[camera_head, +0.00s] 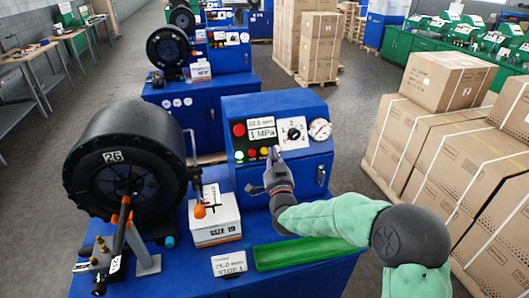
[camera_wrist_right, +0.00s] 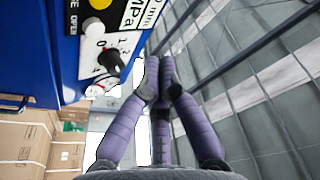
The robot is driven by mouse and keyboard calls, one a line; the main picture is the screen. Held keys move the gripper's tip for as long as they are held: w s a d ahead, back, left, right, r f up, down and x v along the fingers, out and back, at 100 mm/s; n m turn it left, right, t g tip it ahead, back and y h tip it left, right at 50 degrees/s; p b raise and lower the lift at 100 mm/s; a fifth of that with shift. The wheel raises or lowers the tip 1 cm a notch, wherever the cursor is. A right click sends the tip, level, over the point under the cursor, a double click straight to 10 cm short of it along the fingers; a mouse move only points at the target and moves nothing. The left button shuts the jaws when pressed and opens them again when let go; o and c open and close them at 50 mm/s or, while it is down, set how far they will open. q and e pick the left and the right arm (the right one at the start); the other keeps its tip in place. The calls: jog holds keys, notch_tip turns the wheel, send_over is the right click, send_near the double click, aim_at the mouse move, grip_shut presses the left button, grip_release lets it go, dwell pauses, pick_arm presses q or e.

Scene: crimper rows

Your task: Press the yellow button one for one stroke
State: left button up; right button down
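The blue control box (camera_head: 312,172) stands on the near blue bench. In the right wrist view the yellow button (camera_wrist_right: 100,4) is cut by the top edge, next to a whitish button (camera_wrist_right: 93,26) and the black dial (camera_wrist_right: 108,60). My right gripper (camera_head: 273,156) is just in front of the panel, close below the yellow button; contact cannot be told. Its fingertips (camera_wrist_right: 159,72) are drawn together with nothing between them. My left gripper is not in view.
A big black reel (camera_head: 125,165) marked 26 stands left on the bench. Stacked cartons (camera_head: 445,150) stand close on the right.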

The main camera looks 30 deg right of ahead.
aim_at(264, 151)
jog(key=w+d+f+b, duration=0.1)
jog(key=w+f+b, duration=0.2)
jog(key=w, duration=0.3)
jog(key=shift+w+d+f, duration=0.15)
jog(key=shift+d+f, duration=0.1)
jog(key=shift+f, duration=0.45)
dwell(0.9)
jog(key=shift+w+d+f+b, duration=0.1)
jog(key=shift+w+f+b, duration=0.2)
jog(key=shift+b, duration=0.45)
jog(key=shift+w+f+b, duration=0.15)
jog(key=shift+w+b, duration=0.25)
jog(key=shift+b, duration=0.1)
dwell(0.4)
jog(key=shift+s, duration=0.15)
dwell(0.3)
jog(key=shift+s+r, duration=0.5)
jog(key=shift+s, duration=0.05)
